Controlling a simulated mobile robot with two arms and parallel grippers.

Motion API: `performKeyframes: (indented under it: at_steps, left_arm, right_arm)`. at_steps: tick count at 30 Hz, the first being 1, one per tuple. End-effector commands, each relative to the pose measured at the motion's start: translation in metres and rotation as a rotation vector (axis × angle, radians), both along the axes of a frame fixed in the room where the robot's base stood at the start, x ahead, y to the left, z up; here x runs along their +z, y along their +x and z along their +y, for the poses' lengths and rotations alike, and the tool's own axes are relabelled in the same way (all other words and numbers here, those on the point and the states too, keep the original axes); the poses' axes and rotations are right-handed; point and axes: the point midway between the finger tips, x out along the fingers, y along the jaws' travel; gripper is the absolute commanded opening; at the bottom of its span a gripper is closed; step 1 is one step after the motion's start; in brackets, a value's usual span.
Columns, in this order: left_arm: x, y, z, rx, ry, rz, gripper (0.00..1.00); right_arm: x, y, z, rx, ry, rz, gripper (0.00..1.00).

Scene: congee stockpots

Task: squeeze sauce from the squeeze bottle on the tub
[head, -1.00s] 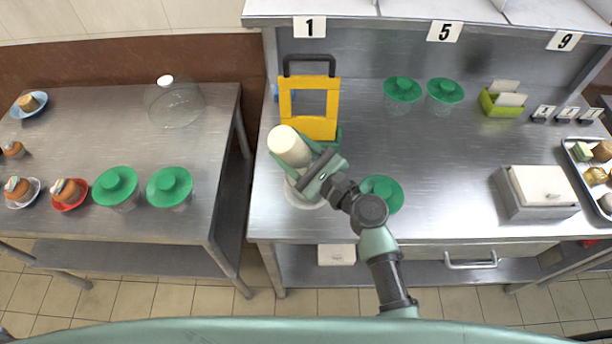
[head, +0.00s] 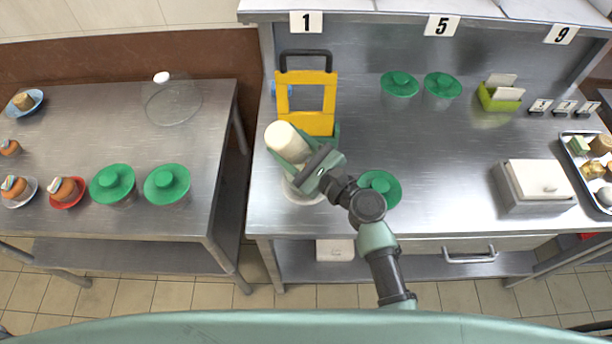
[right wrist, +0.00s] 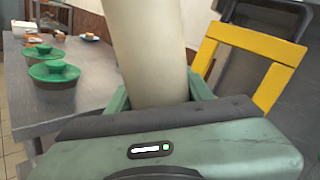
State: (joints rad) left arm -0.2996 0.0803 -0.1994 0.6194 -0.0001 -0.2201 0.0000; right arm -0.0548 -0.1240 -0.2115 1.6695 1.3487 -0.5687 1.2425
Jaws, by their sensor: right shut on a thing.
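My right gripper (head: 305,160) is shut on a cream-white squeeze bottle (head: 287,141), above the front left of the right-hand steel table. The bottle's broad, rounded end faces up toward the head camera, and its nozzle is hidden. In the right wrist view the pale bottle (right wrist: 150,50) rises between the green fingers. A pale round tub (head: 291,191) stands under the gripper, mostly covered by it; its contents and any sauce cannot be seen. My left gripper is not in view.
A yellow frame with a black handle (head: 327,122) stands just behind the bottle. A green-lidded tub (head: 380,187) is right of my gripper; two more (head: 399,84) (head: 442,85) stand at the back. A white-lidded box (head: 540,180) is farther right. The table's middle is clear.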

Motion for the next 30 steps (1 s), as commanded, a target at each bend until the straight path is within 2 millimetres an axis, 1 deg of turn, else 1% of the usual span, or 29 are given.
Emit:
performKeyframes:
  at_steps: [1,2,3,16,20,25,28,30]
  left_arm:
    - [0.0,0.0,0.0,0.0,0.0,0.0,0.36]
    - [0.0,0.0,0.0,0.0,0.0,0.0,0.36]
    - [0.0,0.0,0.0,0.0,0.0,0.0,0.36]
    - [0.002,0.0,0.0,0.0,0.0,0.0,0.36]
    - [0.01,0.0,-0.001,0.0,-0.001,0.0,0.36]
    - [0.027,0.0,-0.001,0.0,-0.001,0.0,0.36]
    - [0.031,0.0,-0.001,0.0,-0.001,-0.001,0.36]
    - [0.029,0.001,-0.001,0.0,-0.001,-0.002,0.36]
  right_arm:
    - [0.001,0.0,0.0,0.0,0.002,-0.002,0.43]
    - [0.001,0.0,0.0,0.0,0.002,-0.002,0.34]
    - [0.001,0.0,0.0,0.0,0.002,-0.002,0.32]
    - [0.003,0.0,0.0,0.0,0.002,-0.002,0.32]
    - [0.012,0.0,0.0,0.0,0.002,-0.002,0.32]
    - [0.029,0.0,0.0,0.0,0.002,-0.002,0.32]
    - [0.033,0.0,0.0,0.0,0.001,-0.001,0.32]
    - [0.031,0.001,-0.002,-0.004,-0.004,-0.005,0.32]
